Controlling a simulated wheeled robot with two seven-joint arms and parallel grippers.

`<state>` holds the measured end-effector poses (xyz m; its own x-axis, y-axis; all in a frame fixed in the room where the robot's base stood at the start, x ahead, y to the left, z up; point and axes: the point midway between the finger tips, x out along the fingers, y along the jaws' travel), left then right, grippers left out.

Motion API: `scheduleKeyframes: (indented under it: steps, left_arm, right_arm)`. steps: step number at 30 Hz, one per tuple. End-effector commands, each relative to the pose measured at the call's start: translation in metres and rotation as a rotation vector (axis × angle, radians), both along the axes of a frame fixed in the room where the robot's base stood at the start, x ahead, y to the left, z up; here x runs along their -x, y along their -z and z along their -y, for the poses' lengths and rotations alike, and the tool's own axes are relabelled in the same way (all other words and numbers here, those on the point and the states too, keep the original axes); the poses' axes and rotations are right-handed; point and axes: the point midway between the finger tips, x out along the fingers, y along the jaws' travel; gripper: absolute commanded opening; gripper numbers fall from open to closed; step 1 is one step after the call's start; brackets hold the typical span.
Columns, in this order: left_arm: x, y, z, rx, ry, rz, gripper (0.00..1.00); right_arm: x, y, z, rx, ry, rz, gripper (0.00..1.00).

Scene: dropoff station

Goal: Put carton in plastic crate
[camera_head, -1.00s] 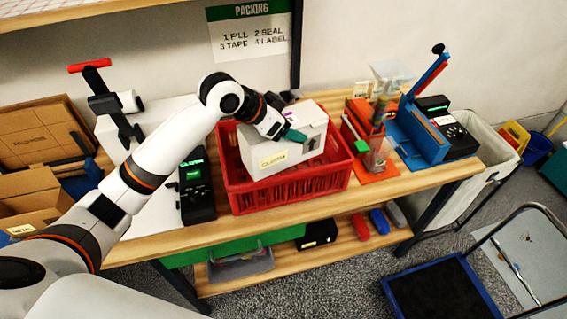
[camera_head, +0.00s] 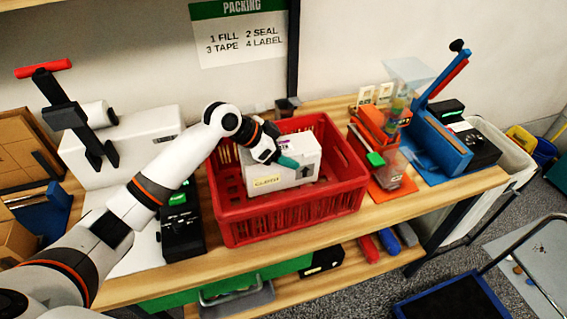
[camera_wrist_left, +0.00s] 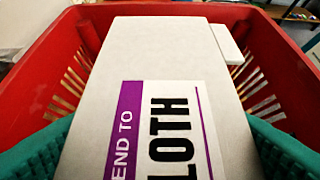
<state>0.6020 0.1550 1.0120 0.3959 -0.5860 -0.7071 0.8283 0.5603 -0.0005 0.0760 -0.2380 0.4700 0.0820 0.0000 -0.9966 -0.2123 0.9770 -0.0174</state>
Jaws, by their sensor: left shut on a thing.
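A white carton (camera_head: 297,172) with a yellow label is inside the red plastic crate (camera_head: 295,212), below the level of the rim at its far side. My left gripper (camera_head: 283,162) reaches over the crate and is shut on the carton, with a teal finger along its side. In the left wrist view the carton (camera_wrist_left: 150,55) fills the middle, with purple and black print, between two teal fingers. The red crate walls (camera_wrist_left: 268,75) rise on both sides of it. Whether the carton touches the crate floor is hidden. My right gripper is not in view.
The crate stands on a wooden bench (camera_head: 400,208). A black device (camera_head: 181,228) stands close to its left. An orange holder (camera_head: 380,125) and a blue press (camera_head: 437,140) stand to its right. A packing sign (camera_head: 240,32) hangs behind.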

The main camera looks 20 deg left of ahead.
Motion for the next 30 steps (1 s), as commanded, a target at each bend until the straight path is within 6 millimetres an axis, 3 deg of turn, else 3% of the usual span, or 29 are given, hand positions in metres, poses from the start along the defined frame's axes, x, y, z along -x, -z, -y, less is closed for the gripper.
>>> scheduleKeyframes:
  steps: [10,17,18,21,22,30]
  left_arm:
    - [0.0,0.038,0.0,0.0,-0.002,-0.001,0.28]
    - [0.0,0.039,0.0,0.0,-0.001,0.002,0.28]
    - [0.0,0.04,0.0,-0.001,-0.001,0.002,0.69]
    - [0.0,0.04,0.0,-0.001,-0.001,0.001,0.85]
    - [0.0,0.04,0.0,-0.001,-0.001,0.001,0.89]
    - [0.0,0.039,-0.001,-0.001,-0.001,0.001,0.89]
  right_arm:
    - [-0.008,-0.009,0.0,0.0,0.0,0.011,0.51]
    - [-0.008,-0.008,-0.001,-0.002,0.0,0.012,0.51]
    - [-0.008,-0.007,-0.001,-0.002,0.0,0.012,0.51]
    - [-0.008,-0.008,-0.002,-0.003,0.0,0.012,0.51]
    - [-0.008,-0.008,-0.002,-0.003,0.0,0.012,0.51]
    - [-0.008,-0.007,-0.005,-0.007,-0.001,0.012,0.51]
